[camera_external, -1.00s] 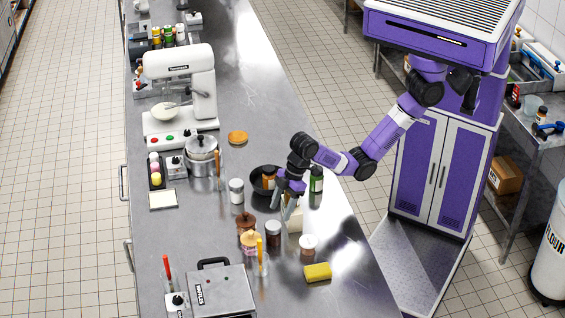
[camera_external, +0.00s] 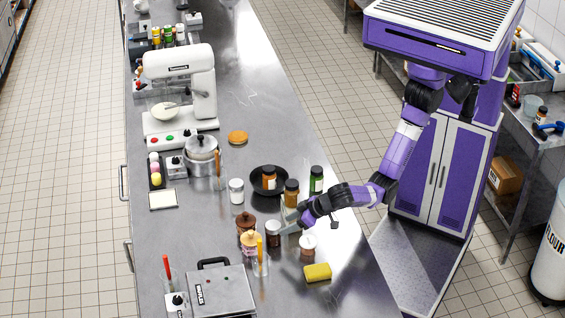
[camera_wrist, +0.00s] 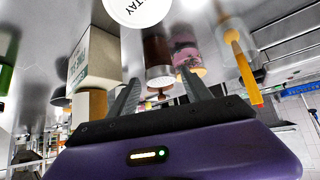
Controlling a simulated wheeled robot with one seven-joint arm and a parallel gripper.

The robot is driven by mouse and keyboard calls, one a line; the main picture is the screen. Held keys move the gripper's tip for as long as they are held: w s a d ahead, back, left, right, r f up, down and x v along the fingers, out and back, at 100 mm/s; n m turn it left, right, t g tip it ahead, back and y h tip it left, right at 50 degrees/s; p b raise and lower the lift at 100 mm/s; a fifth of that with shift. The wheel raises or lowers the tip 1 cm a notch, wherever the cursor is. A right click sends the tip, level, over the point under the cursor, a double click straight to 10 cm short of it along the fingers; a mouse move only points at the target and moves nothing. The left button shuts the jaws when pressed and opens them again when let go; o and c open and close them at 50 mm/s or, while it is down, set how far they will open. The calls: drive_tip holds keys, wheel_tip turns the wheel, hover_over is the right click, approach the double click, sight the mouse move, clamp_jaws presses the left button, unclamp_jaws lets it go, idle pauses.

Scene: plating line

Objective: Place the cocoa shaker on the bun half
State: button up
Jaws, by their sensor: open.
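The cocoa shaker looks to be the dark brown jar with a pale lid (camera_external: 273,235) in the middle of the counter. In the wrist view the brown jar (camera_wrist: 157,52) appears between the fingers and a little beyond their tips. My gripper (camera_external: 285,229) is low over the counter, just right of the jar; its open fingers also show in the wrist view (camera_wrist: 157,88) with nothing held. I cannot tell whether they touch the jar. The bun half (camera_external: 237,137) is a tan round lying flat farther back, near the mixer.
A cream box (camera_wrist: 94,60) stands close beside my gripper, with an amber jar (camera_external: 291,190) behind it. A white-lidded jar (camera_external: 308,244) and yellow sponge (camera_external: 317,272) are in front. A black pan (camera_external: 268,188) lies behind; counter around the bun is clear.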

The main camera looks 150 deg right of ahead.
sight(280, 226)
drive_tip(key=p+x, duration=0.1)
drive_tip(key=x, duration=0.5)
drive_tip(key=shift+d+p, duration=0.35)
drive_tip(key=shift+d, duration=0.1)
drive_tip(key=shift+w+d+f, duration=0.15)
drive_tip(key=shift+d+f, duration=0.25)
drive_tip(key=shift+f, duration=0.1)
clamp_jaws()
drive_tip(key=shift+r, duration=0.1)
wheel_tip(280, 226, up, 20)
drive_tip(key=b, duration=0.2)
